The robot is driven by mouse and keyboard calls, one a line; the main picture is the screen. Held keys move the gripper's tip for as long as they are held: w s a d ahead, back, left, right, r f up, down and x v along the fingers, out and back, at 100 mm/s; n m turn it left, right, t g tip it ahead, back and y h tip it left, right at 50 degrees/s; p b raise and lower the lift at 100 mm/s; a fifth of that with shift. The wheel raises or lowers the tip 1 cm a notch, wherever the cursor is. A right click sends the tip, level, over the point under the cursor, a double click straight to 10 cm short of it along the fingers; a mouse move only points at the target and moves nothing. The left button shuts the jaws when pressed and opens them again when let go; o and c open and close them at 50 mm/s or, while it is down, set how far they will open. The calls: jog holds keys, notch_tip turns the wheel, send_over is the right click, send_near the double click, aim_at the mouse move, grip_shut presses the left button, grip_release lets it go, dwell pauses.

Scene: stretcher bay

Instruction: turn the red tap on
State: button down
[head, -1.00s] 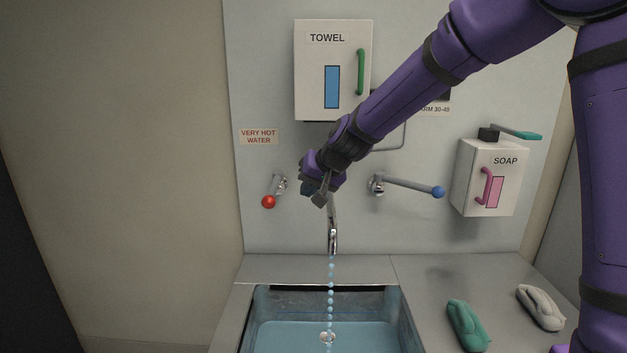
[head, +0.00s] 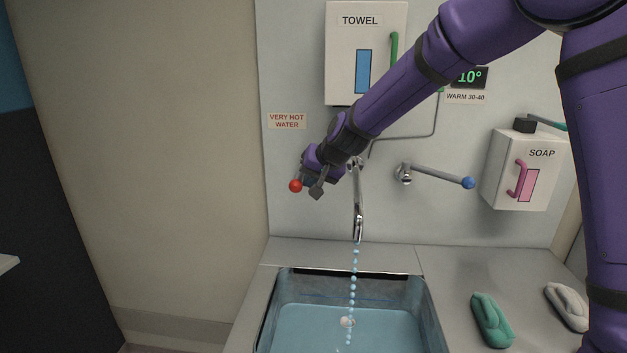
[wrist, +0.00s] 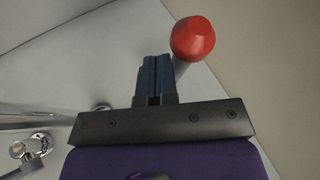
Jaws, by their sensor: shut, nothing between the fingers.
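The red tap's round knob (head: 295,185) is on the wall left of the spout, below the hot-water sign. Most of its lever is hidden behind my gripper in the head view. My gripper (head: 308,181) is shut and empty, just right of the knob. In the wrist view the shut dark-blue fingers (wrist: 154,78) lie close to the left of the red knob (wrist: 193,40) and its grey stem. I cannot tell whether they touch. The chrome spout (head: 359,215) lets a line of blue drops fall into the basin (head: 275,310).
The blue-knobbed tap lever (head: 435,176) points right. A display (head: 469,77) reads 10° above a "WARM 30-40" label. A towel box (head: 345,85) hangs above, a soap box (head: 522,170) at right.

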aim_at(296, 179)
jog(key=shift+a, duration=0.1)
dwell(0.3)
jog(key=shift+a+m+t+h, duration=0.5)
jog(key=shift+a+m+h, duration=0.3)
jog(key=shift+a+m, duration=0.7)
jog(key=w+a+m+h, duration=0.3)
jog(key=w+a+m, duration=0.1)
jog(key=a, duration=0.5)
jog(key=shift+w+m+t, duration=0.3)
jog(key=shift+w+t, duration=0.1)
jog(key=shift+w, duration=0.35)
jog(key=shift+w+a+r, duration=0.1)
jog(key=shift+a+r, duration=0.05)
jog(key=shift+r, duration=0.05)
